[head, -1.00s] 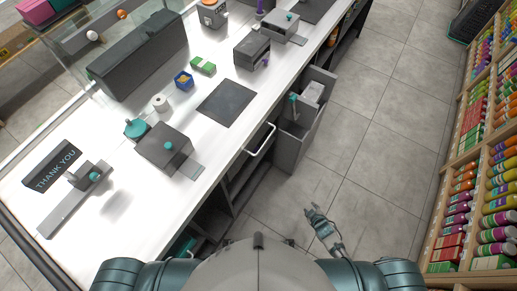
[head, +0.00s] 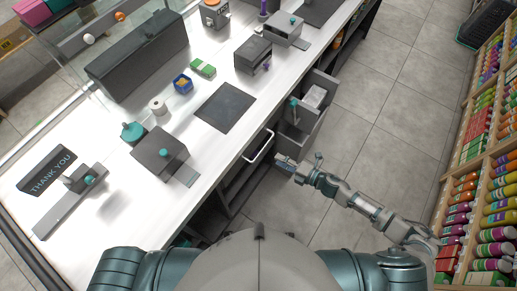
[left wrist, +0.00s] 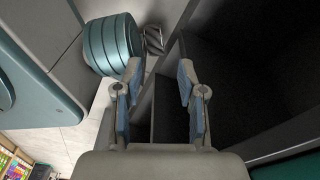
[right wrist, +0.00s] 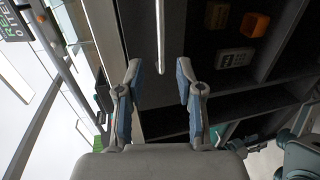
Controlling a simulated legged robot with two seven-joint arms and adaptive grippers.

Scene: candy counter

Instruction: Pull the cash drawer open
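A pale bar handle (head: 259,146) stands out from the dark drawer front under the counter's near edge; I take this to be the cash drawer. In the right wrist view the handle (right wrist: 160,38) lies ahead of the fingers, roughly in line with the gap between them. My right gripper (head: 280,163) is just right of and below the handle in the head view. It is open and empty, apart from the handle (right wrist: 157,92). My left gripper (left wrist: 156,92) is open and empty beside dark shelving, and is hidden in the head view.
A grey drawer or bin (head: 310,135) projects from the counter beyond the handle. An orange box (right wrist: 254,25) and a pale keypad-like item (right wrist: 234,57) sit on a shelf. Candy shelves (head: 485,190) stand right; the floor (head: 385,130) between is clear.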

